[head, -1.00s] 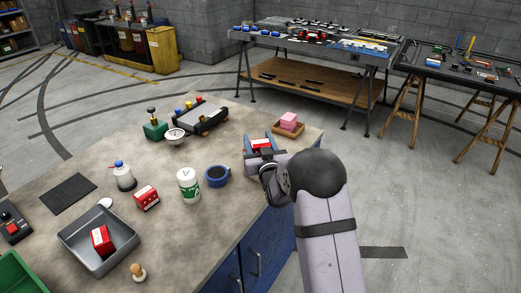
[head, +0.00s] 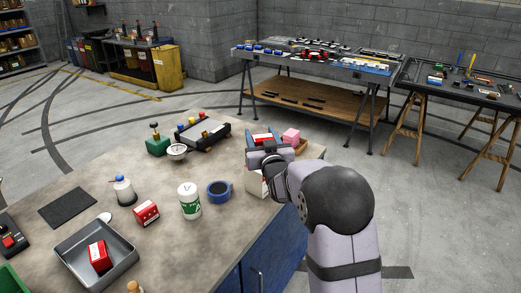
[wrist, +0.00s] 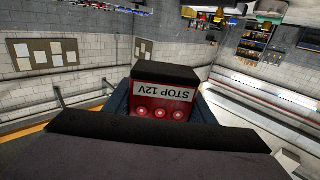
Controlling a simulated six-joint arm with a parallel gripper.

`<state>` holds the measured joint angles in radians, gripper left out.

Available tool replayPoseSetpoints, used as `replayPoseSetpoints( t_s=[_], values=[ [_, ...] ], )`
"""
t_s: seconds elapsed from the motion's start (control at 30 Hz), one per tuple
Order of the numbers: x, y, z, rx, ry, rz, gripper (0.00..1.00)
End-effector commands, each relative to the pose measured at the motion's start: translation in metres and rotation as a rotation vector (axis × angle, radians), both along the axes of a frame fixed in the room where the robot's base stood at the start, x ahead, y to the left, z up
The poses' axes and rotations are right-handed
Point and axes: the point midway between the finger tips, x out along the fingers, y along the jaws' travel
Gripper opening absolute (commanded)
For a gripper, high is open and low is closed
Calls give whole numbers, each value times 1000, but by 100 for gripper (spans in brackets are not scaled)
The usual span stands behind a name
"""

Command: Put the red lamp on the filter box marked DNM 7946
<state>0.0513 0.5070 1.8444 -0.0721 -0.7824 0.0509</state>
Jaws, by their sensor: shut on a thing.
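My gripper (head: 264,141) is shut on the red lamp (head: 262,137), held above the far right part of the bench. In the wrist view the lamp (wrist: 163,100) has a red face with three round lights, a black end and a label reading STOP 12V, upside down. A white box (head: 256,185) stands on the bench just below my gripper, partly hidden by the arm. A red and white box (head: 146,213) stands mid-bench, and another (head: 99,256) lies in the grey tray (head: 125,270). No marking on these boxes is legible, so I cannot tell which is DNM 7946.
A blue mug (head: 219,191) and a white-green canister (head: 189,201) stand left of my gripper. A white bowl (head: 177,150) and a black device (head: 203,134) stand further back.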

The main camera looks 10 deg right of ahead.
Motion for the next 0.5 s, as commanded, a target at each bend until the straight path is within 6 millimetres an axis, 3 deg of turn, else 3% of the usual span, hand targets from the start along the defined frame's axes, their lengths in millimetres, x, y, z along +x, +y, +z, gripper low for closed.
replayPoseSetpoints(
  t_s=[0.2,0.5],
  values=[
    [0,0,22,0,-3,0,21],
    [12,0,23,1,-2,1,21]
  ],
)
